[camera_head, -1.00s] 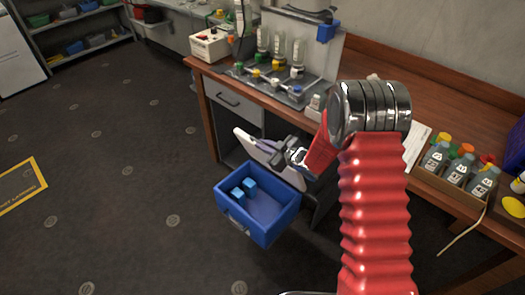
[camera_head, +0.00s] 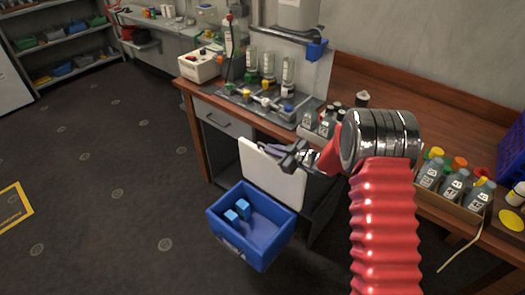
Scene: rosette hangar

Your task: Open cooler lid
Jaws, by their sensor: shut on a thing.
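The blue cooler (camera_head: 262,252) stands on the floor in front of the desk. Its inside shows, with small light-blue blocks (camera_head: 237,211) on the bottom at the left. The white lid (camera_head: 273,178) stands up steeply along the cooler's far edge, close to the desk. My gripper (camera_head: 290,157) is at the lid's upper edge, shut on the lid. The fingers hide part of that edge, and the red and chrome arm comes in from the right.
The wooden desk (camera_head: 345,102) is just behind the lid, with a drawer front (camera_head: 217,118) at left. Bottles and a rack (camera_head: 262,97) stand on it. A bottle crate (camera_head: 448,200) is at the right. Floor to the left is clear.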

